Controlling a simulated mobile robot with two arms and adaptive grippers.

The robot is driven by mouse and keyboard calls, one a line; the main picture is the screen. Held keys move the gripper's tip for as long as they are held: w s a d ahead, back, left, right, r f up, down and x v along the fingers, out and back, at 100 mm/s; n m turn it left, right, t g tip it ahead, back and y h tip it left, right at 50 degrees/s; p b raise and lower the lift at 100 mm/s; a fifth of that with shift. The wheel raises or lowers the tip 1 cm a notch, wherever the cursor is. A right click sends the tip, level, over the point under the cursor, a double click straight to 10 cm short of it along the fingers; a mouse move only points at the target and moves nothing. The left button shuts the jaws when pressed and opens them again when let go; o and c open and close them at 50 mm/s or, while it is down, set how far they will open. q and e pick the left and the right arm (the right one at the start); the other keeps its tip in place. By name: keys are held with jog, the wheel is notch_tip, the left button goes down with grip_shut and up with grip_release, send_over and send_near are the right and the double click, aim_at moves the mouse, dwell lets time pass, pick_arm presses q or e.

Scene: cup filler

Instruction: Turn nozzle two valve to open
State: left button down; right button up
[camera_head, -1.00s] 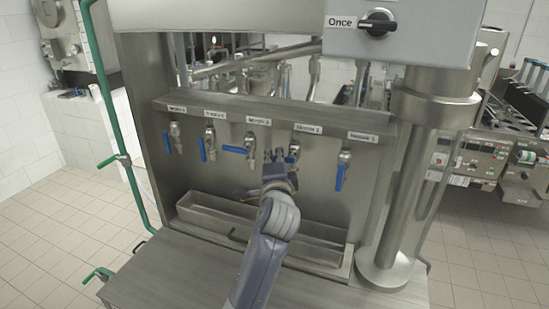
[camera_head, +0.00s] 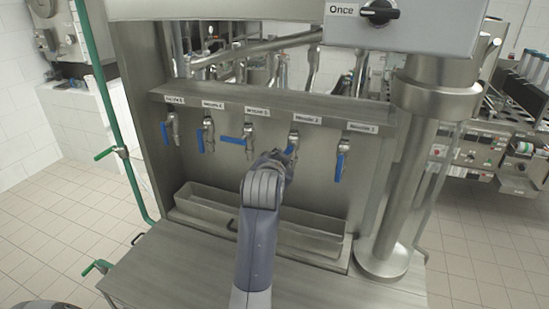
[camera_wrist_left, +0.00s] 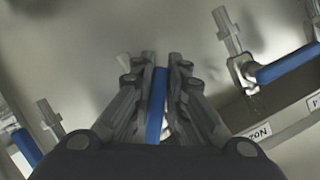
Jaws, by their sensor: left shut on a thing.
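The nozzle two valve (camera_head: 294,139) is second from the right in the row on the steel panel. Its blue handle (camera_head: 289,150) is mostly hidden by my left gripper (camera_head: 282,158) in the head view. In the left wrist view, the blue handle (camera_wrist_left: 156,108) lies lengthwise between the two fingers of my left gripper (camera_wrist_left: 163,62), which is shut on it. The label (camera_head: 306,119) sits above this valve. My right gripper is not in view.
Nozzle one's handle (camera_head: 338,167) hangs down close on the right. Nozzle three's handle (camera_head: 233,140) points sideways to the left. A steel drip trough (camera_head: 210,202) runs below the nozzles. A thick steel column (camera_head: 405,190) stands at the right.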

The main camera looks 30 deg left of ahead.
pick_arm(q)
jog(key=shift+w+d+n+h, duration=0.25)
jog(key=shift+d+n+h, duration=0.5)
jog(key=shift+n, duration=0.15)
jog(key=shift+w+d+r+n+t+h, duration=0.15)
jog(key=shift+d+n+t+h, duration=0.25)
jog(key=shift+n+h, duration=0.55)
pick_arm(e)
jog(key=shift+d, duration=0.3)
pick_arm(q)
jog(key=shift+d+n, duration=0.15)
jog(key=shift+n, duration=0.1)
jog(key=c, duration=1.6)
grip_release()
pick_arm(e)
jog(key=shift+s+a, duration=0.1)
pick_arm(q)
jog(key=shift+s+d+r, duration=0.15)
jog(key=shift+s+r, duration=0.05)
jog(key=shift+s, duration=0.4)
jog(key=v, duration=1)
jog(key=shift+s, duration=0.45)
